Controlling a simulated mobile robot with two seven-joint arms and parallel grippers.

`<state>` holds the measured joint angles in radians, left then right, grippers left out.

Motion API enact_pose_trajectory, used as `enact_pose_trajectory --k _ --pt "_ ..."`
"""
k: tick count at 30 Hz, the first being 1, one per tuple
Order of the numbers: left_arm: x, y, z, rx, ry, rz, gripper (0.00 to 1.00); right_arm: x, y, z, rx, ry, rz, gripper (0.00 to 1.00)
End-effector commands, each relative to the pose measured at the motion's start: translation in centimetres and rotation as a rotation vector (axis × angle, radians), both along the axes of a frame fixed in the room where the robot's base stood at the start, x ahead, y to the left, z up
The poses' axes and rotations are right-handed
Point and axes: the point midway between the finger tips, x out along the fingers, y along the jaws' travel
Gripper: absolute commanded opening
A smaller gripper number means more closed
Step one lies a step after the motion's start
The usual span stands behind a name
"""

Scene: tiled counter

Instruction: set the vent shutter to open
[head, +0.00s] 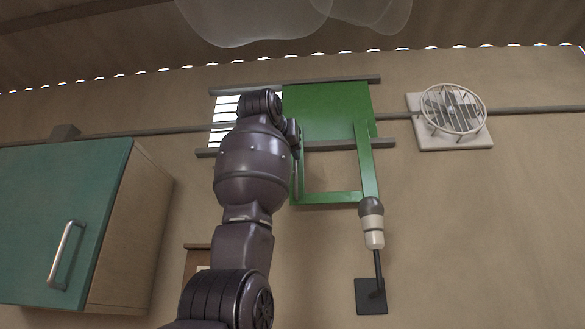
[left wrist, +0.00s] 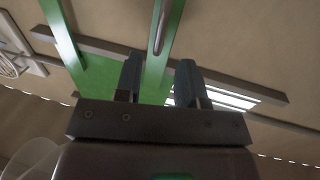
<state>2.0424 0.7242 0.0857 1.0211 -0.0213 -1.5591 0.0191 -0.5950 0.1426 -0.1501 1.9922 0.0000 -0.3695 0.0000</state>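The vent shutter is a green panel (head: 330,110) on two grey rails, with a green frame (head: 330,198) hanging below it. White slats of the vent (head: 222,108) show to the left of the panel, partly hidden by my arm. In the left wrist view the slats (left wrist: 235,98) are right of the panel (left wrist: 105,82). My left gripper (left wrist: 160,78) is open, with a green bar (left wrist: 157,70) of the frame between its fingers; I cannot tell whether they touch it. In the head view its fingers are mostly hidden behind my arm. My right gripper is out of view.
A teal cabinet (head: 65,220) juts out at the left. A round caged fixture (head: 452,108) is on the wall at the right. A knobbed lamp-like fitting (head: 373,232) rises from a black plate (head: 371,296), close to the frame's lower right. Wall further right is clear.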

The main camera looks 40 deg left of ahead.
Motion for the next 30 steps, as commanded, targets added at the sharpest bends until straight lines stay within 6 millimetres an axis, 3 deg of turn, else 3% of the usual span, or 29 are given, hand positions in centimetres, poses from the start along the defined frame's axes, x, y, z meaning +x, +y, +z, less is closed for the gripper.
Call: enact_pose_trajectory --k 9,30 --pt "-2.9 -1.0 0.0 0.000 0.000 0.000 0.36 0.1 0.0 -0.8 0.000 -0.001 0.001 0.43" --pt "-3.0 -1.1 0.1 0.000 -0.001 0.000 0.36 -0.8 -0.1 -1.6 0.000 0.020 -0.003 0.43"
